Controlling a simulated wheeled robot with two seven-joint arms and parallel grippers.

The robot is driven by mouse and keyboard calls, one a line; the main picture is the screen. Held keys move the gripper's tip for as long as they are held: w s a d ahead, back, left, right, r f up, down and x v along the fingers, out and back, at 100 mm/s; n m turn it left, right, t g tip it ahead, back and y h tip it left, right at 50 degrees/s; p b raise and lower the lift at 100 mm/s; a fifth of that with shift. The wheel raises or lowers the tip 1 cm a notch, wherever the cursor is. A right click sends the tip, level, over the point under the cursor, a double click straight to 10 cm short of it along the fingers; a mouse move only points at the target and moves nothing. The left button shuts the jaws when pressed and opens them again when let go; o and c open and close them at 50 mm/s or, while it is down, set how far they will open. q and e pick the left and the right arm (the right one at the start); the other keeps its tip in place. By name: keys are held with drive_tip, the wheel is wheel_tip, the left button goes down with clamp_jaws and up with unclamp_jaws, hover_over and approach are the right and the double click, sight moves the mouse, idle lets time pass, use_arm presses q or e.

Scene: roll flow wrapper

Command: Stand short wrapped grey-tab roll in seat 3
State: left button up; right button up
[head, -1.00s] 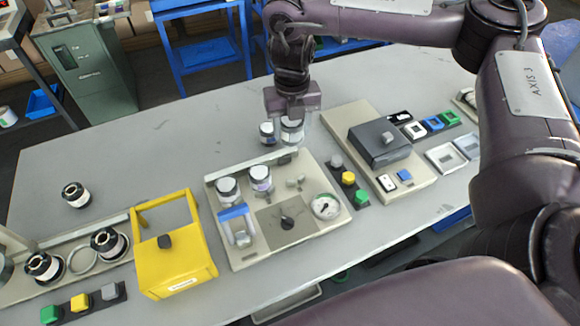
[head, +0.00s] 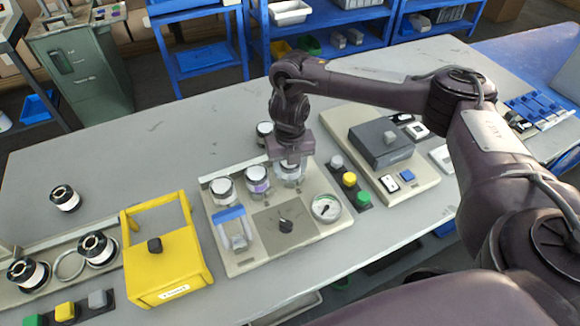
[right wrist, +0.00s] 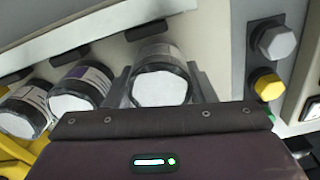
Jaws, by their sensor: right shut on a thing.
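My right gripper (head: 290,160) is shut on a short white-topped wrapped roll (head: 290,174), at the right end of the row on the beige fixture (head: 240,262). In the right wrist view the roll (right wrist: 160,88) is upright between the two fingers, its white top towards me. Two similar rolls stand to its left in the row, the left one (head: 223,189) and the purple-marked middle one (head: 257,181). The held roll's base is hidden, so I cannot tell whether it touches the seat. Its tab colour is not clear. My left gripper is out of view.
Another roll (head: 265,131) stands behind the fixture. The fixture carries a blue-topped clamp (head: 231,222), a black knob (head: 285,223) and a gauge (head: 326,208). A yellow box (head: 168,258) is at left, a button strip (head: 349,180) at right.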

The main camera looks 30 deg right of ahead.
drive_tip(key=o, duration=1.1)
drive_tip(key=shift+c, duration=0.2)
wheel_tip(320, 180, up, 12)
drive_tip(key=p, duration=0.3)
